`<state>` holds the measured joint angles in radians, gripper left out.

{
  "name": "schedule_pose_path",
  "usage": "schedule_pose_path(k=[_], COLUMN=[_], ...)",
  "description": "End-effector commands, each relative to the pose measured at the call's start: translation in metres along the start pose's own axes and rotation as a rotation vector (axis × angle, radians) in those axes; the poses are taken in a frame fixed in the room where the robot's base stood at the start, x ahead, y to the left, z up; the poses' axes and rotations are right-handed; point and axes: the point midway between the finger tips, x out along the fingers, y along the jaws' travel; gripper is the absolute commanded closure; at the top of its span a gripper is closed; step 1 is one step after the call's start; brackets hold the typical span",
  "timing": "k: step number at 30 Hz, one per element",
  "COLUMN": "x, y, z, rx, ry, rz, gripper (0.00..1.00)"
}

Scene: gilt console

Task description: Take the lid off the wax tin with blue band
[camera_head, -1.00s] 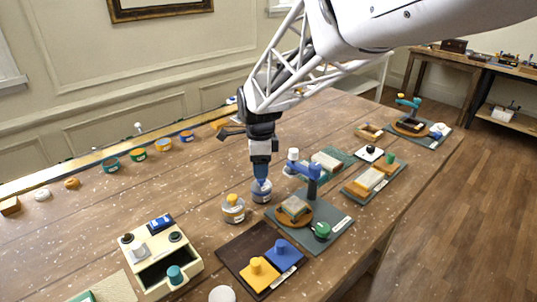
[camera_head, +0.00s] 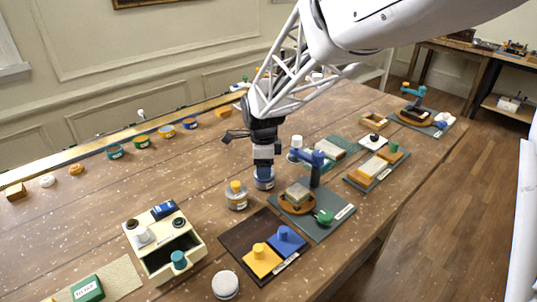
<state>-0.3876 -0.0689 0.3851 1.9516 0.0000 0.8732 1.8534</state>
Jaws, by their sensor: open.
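The wax tin with blue band (camera_head: 264,184) stands upright on the wooden table, left of the grey board with the blue post. My gripper (camera_head: 263,168) points straight down right over this tin, with its tips at the tin's top. It is open. The tin's lid and knob are mostly hidden by the gripper, and I cannot tell whether the fingers touch them. A similar tin with a yellow knob (camera_head: 236,194) stands just left and nearer.
The grey board (camera_head: 318,222) with a blue post is close on the right. A dark tray (camera_head: 240,232) with yellow and blue knobbed blocks lies in front. A cream drawer box (camera_head: 165,245) stands front left.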

Motion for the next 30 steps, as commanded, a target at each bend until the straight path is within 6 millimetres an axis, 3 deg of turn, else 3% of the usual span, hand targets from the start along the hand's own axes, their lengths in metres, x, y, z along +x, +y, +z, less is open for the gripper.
schedule_pose_path(k=[14, 25, 30], x=[-0.0001, -0.0001, -0.0002], y=[0.0002, 0.0002, 0.0002], z=[-0.0001, -0.0001, -0.0001], rx=[0.000, 0.000, 0.000], ry=[0.000, 0.000, 0.000], rz=[0.000, 0.000, 0.000], gripper=[0.42, 0.95, 0.95])
